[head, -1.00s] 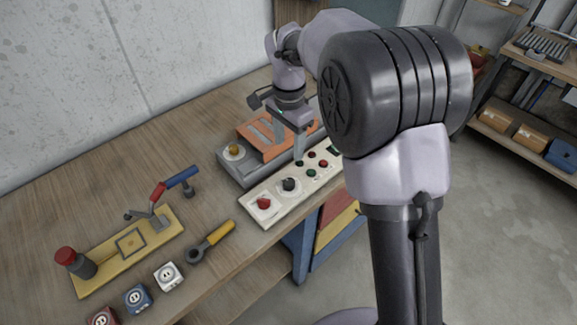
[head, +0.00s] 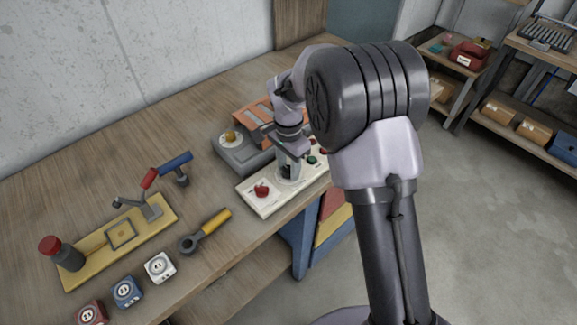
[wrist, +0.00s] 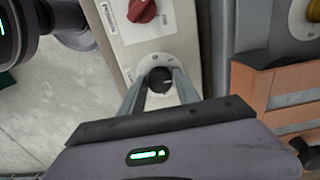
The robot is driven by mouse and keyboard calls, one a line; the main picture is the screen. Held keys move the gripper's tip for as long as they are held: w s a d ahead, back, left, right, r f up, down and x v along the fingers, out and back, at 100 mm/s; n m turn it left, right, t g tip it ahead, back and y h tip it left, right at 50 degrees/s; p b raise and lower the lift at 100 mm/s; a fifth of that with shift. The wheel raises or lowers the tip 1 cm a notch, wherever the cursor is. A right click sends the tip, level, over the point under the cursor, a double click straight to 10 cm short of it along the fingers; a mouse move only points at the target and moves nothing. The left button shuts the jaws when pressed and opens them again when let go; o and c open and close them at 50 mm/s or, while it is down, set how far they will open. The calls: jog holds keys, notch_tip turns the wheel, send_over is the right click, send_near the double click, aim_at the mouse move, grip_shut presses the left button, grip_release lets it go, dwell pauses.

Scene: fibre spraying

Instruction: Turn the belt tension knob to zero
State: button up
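A black round knob (wrist: 160,80) sits on a pale round dial on the cream control panel (head: 262,206). Its label is too small to read. A red knob (head: 262,190) is beside it on the same panel and also shows at the top of the wrist view (wrist: 142,10). My gripper (wrist: 159,76) points down over the black knob, with one finger on each side of it. The fingers are apart, and a narrow gap seems to show beside the knob. In the head view my gripper (head: 289,172) hides most of the black knob.
Behind the panel are a grey unit with a yellow knob (head: 230,137) and an orange holder (head: 256,112). A wrench with a yellow handle (head: 207,231), a yellow fixture board (head: 88,266) and several small socket blocks lie to the left. Bare wood separates them.

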grip_shut()
jog(key=n+p, duration=0.2)
jog(key=n, duration=0.2)
jog(key=shift+r+p, duration=0.15)
jog(key=shift+p, duration=0.15)
jog(key=n+p, duration=0.2)
jog(key=n, duration=0.3)
jog(key=shift+p, duration=0.35)
jog(key=n+p, duration=0.2)
jog(key=n, duration=0.3)
jog(key=shift+n+p, duration=0.7)
jog(key=shift+n, duration=1.2)
